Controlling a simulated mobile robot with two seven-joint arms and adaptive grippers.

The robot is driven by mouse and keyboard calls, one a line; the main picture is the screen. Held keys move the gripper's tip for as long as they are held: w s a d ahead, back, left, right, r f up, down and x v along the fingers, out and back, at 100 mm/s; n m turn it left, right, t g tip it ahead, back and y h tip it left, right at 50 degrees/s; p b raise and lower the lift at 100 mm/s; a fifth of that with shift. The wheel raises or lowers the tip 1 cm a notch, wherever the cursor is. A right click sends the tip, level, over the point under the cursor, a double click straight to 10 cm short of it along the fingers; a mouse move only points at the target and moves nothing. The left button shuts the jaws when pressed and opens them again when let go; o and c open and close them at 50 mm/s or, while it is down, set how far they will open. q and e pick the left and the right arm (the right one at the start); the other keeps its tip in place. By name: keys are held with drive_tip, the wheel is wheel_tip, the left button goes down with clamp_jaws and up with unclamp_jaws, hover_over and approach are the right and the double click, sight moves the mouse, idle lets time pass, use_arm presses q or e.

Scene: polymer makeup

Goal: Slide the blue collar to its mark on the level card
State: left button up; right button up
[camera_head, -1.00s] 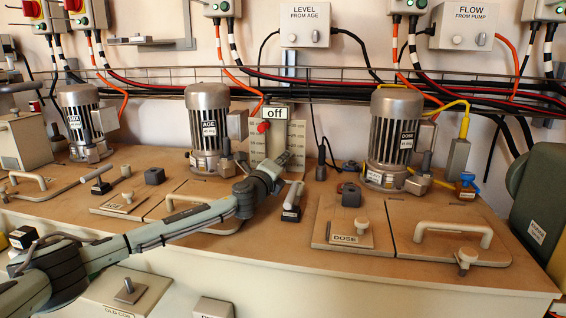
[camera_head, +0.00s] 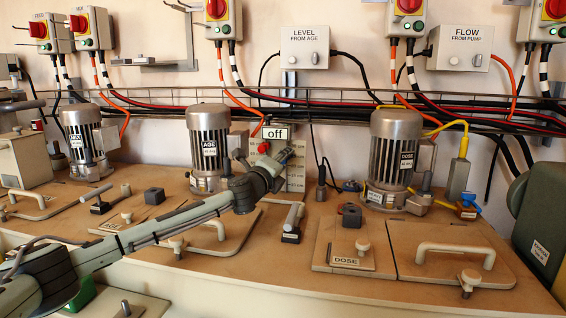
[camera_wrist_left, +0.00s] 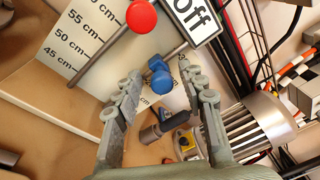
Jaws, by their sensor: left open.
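The level card (camera_wrist_left: 88,38) is a white upright panel with printed centimetre marks; it also shows in the head view (camera_head: 297,172) behind my left gripper. In the left wrist view the blue collar (camera_wrist_left: 160,76) sits on a grey rod in front of the card. A red ball-shaped piece (camera_wrist_left: 141,16) is farther along, close to the "off" sign (camera_wrist_left: 192,14). My left gripper (camera_wrist_left: 158,92) is open, with its fingers on either side of the blue collar; I see no clear contact. In the head view the gripper (camera_head: 272,163) hides the collar. My right gripper is not in view.
The AGE motor (camera_head: 208,148) stands just left of the gripper and the DOSE motor (camera_head: 394,160) to the right. Cables and a wire rack run along the back wall.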

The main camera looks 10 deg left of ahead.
use_arm(q)
drive_tip(key=s+a, duration=0.1)
drive_tip(key=s, duration=1.1)
drive_tip(key=shift+a, duration=0.3)
